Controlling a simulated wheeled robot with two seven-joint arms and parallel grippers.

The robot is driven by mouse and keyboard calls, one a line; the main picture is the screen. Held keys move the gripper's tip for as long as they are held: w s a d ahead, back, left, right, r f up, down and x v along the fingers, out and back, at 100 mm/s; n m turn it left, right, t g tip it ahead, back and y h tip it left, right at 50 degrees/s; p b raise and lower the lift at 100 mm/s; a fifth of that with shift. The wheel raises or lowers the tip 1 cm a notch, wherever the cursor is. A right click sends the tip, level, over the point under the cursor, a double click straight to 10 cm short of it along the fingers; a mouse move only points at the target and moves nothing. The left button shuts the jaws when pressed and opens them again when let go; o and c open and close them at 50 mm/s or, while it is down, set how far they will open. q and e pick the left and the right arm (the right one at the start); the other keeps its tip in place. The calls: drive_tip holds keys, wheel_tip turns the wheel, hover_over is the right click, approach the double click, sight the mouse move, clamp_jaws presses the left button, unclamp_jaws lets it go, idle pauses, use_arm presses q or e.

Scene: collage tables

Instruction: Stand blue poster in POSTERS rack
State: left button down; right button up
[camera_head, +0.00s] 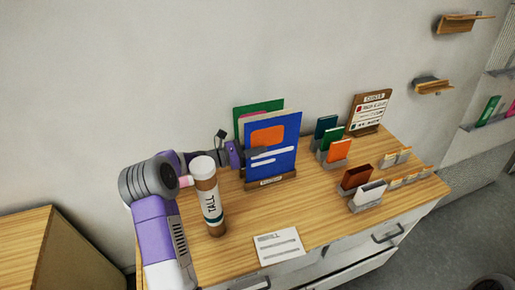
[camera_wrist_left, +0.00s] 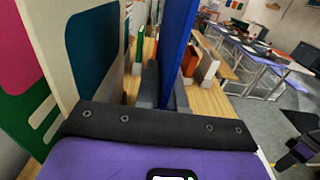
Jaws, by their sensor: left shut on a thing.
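The blue poster (camera_head: 283,166), with an orange block and white lines, stands upright at the rack, in front of a green poster (camera_head: 262,107) and a pale one. Its lower edge meets the wooden rack's front lip (camera_head: 270,182); I cannot tell whether it rests on the rack's base. My left gripper (camera_head: 250,154) is shut on its left edge, fingers partly hidden. In the left wrist view, the blue poster (camera_wrist_left: 178,45) shows edge-on between the dark fingers (camera_wrist_left: 164,88). A dark and purple part at that view's right edge looks like my right gripper (camera_wrist_left: 300,150); its jaws are unclear.
A tall white and brown cylinder marked TALL (camera_head: 209,195) stands close to my left arm. A white card (camera_head: 279,246) lies in front. Small holders with coloured cards (camera_head: 339,150) stand right of the rack, and a sign board (camera_head: 370,110) behind. Bare wood lies between.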

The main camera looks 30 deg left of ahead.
use_arm(q)
drive_tip(key=shift+f, duration=0.3)
drive_tip(key=shift+f+b, duration=0.95)
drive_tip(key=shift+f, duration=0.25)
drive_tip(key=c, duration=1.2)
unclamp_jaws()
drive_tip(key=shift+o, duration=0.2)
wheel_tip(320, 180, up, 10)
drive_tip(key=p, duration=0.1)
drive_tip(key=shift+r, duration=0.1)
